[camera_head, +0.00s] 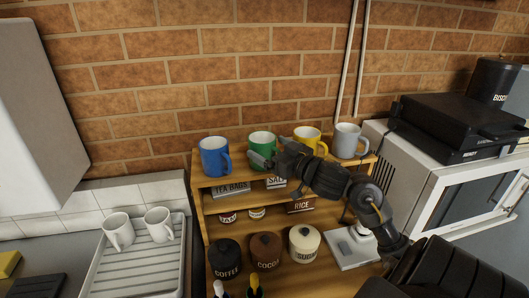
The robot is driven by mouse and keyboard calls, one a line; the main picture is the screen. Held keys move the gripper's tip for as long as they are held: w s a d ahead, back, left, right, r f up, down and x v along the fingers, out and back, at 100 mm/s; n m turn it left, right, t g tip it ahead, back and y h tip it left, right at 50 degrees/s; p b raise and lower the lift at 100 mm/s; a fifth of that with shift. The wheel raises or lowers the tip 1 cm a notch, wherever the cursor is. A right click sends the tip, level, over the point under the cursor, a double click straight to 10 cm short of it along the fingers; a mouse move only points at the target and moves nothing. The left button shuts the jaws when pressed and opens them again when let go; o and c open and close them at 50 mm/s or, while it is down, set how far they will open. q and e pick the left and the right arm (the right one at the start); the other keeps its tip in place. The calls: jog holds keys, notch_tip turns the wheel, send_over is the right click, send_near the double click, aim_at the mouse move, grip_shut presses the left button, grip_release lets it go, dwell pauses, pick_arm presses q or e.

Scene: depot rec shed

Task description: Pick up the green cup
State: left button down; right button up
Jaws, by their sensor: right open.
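The green cup (262,142) stands upright on the top of the wooden shelf unit, second from the left in a row of cups. My right gripper (268,153) is open, its fingers just in front of the cup's lower part. One grey finger overlaps the cup's lower left front, and the other is by its right side. I cannot tell whether they touch it. The cup's lower front and right side are partly hidden by the gripper. My left gripper is not in view.
A blue cup (214,157) stands left of the green one; a yellow cup (306,139) and a grey cup (347,141) stand to the right. A brick wall (140,80) rises behind. Lower shelves hold jars and labelled tins. A white microwave (424,184) is at right.

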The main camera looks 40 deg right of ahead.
jog(key=shift+w, duration=0.75)
jog(key=shift+s, duration=0.1)
jog(key=shift+c, duration=0.7)
jog(key=c, duration=1.2)
